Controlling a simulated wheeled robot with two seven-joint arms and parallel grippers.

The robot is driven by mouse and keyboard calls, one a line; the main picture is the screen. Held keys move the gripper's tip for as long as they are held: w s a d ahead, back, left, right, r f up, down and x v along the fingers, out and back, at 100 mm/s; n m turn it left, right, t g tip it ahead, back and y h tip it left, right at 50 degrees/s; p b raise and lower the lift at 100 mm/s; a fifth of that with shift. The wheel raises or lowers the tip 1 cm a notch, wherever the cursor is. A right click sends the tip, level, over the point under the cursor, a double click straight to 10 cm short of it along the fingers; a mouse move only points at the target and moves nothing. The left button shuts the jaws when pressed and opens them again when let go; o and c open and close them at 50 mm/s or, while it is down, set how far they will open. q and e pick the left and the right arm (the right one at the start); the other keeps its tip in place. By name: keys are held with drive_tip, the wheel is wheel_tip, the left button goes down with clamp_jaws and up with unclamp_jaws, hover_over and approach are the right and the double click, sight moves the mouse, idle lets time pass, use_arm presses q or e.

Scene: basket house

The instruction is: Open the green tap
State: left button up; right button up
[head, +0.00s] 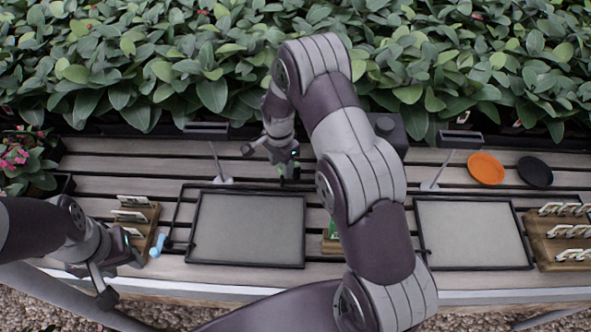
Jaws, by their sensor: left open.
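No tap that I can clearly make out as green shows in the head view. A small green thing (332,229) shows at the left edge of my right arm, mostly hidden by it, and I cannot tell what it is. A small light-blue piece (157,245) stands left of the left tray. My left gripper (122,281) is open and empty near the table's front left edge, just left of the light-blue piece. My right gripper (272,163) is over the back of the table, above the left tray; its jaws are too small to judge.
Two grey trays, left (248,231) and right (470,233), lie on the slatted table. Card holders stand at the left (135,217) and right (562,236). An orange disc (485,168) and black disc (535,171) lie back right. Dense plants (200,65) line the back.

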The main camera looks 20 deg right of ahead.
drive_tip(key=shift+w+a, duration=0.2)
drive_tip(key=shift+w, duration=0.35)
drive_tip(key=shift+w+a, duration=0.15)
drive_tip(key=shift+w, duration=0.35)
drive_tip(key=shift+s+d+r, duration=0.1)
drive_tip(key=shift+s+d, duration=0.05)
drive_tip(key=shift+s, duration=0.2)
use_arm(q)
wheel_tip(320, 180, up, 5)
drive_tip(key=p, duration=0.5)
drive_tip(key=shift+r, duration=0.2)
use_arm(e)
wheel_tip(320, 180, up, 7)
use_arm(q)
drive_tip(key=shift+o, duration=0.2)
